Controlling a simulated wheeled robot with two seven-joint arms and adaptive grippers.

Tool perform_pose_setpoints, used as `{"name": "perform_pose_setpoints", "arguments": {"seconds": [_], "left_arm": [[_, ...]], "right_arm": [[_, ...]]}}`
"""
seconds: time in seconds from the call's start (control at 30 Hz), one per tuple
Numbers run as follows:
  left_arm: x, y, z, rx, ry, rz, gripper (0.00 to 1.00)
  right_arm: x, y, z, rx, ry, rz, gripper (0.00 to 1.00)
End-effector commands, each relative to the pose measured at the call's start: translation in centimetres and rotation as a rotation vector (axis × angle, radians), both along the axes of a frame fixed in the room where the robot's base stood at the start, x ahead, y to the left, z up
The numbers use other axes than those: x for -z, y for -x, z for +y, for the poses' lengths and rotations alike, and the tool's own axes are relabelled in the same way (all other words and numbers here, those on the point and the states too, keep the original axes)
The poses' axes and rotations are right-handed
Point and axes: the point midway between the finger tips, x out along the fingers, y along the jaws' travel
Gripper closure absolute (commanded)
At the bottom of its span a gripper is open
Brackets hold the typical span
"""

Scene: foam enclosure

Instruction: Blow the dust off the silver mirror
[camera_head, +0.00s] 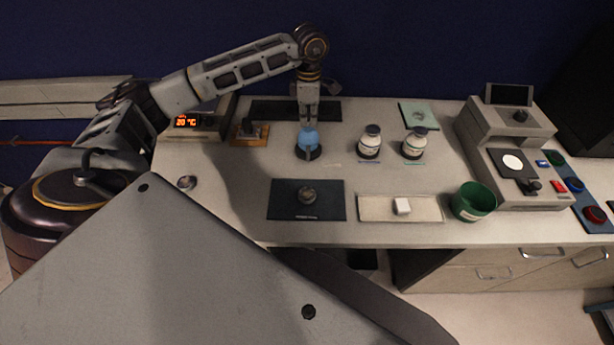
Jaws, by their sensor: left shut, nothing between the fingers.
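A small silver round piece (307,195) lies on a dark mat (280,208) at the front middle of the bench; it looks like the mirror, but dust on it is too small to make out. A blue bulb (308,138), apparently a blower, stands on a dark round base behind the mat. My left gripper (307,119) points down right above the bulb, with its fingers shut and empty. Whether the fingertips touch the bulb's top I cannot tell. My right gripper is not in view.
Two white bottles (370,142) stand right of the bulb. A pale tray (375,209) with a white block and a green cup (473,202) are front right. A grey instrument (530,185) is further right. A temperature display (187,121) is back left.

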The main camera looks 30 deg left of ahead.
Motion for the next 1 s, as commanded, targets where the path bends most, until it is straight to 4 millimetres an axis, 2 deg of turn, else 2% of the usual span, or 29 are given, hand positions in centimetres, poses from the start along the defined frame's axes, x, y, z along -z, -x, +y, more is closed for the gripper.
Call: {"name": "perform_pose_setpoints", "arguments": {"seconds": [0.53, 1.0], "left_arm": [[0.1, 0.0, 0.0, 0.0, 0.0, 0.0, 1.0], [1.5, 0.0, 0.0, 0.0, 0.0, 0.0, 1.0]], "right_arm": [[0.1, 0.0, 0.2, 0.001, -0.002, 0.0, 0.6], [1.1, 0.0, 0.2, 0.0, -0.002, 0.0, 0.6]]}}
